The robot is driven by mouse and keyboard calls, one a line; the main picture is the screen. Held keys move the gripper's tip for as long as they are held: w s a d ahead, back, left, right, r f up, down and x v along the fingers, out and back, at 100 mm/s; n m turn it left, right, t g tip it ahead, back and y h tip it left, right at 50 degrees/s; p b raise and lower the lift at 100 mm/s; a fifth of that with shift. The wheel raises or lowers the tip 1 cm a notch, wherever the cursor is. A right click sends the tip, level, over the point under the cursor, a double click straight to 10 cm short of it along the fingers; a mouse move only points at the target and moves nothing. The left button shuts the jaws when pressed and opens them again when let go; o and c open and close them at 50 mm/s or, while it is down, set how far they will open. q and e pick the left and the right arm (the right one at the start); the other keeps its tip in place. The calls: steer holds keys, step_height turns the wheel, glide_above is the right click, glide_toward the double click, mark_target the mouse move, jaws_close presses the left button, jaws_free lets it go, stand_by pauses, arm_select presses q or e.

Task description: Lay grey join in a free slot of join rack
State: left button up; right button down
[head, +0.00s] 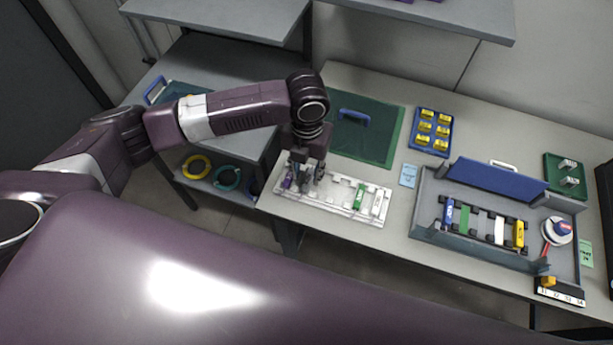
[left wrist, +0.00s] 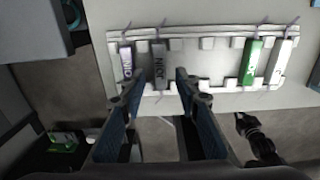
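The join rack (head: 335,205) is a white tray with notched rails on the near part of the table. The grey join (left wrist: 159,66) lies across the rack between its rails, beside the purple-and-white join (left wrist: 126,65) at the left end. My left gripper (left wrist: 160,78) is over the rack, its two fingers open, one on each side of the grey join with gaps between. In the head view my left gripper (head: 307,178) points down at the rack's left part and hides much of the grey join. A dark jointed part (left wrist: 258,140) in the left wrist view may be my right gripper.
The rack also holds a green join (head: 358,197) and a white join (head: 377,203) at its right. Its middle is empty. A grey splicing unit (head: 470,250) with a blue lid stands to the right, near a blue tray (head: 432,132).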

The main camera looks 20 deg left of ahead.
mark_target(307, 181)
arm_select(q)
step_height(307, 181, up, 9)
steer(key=b, duration=0.1)
steer(key=shift+r, duration=0.2)
stand_by(0.4)
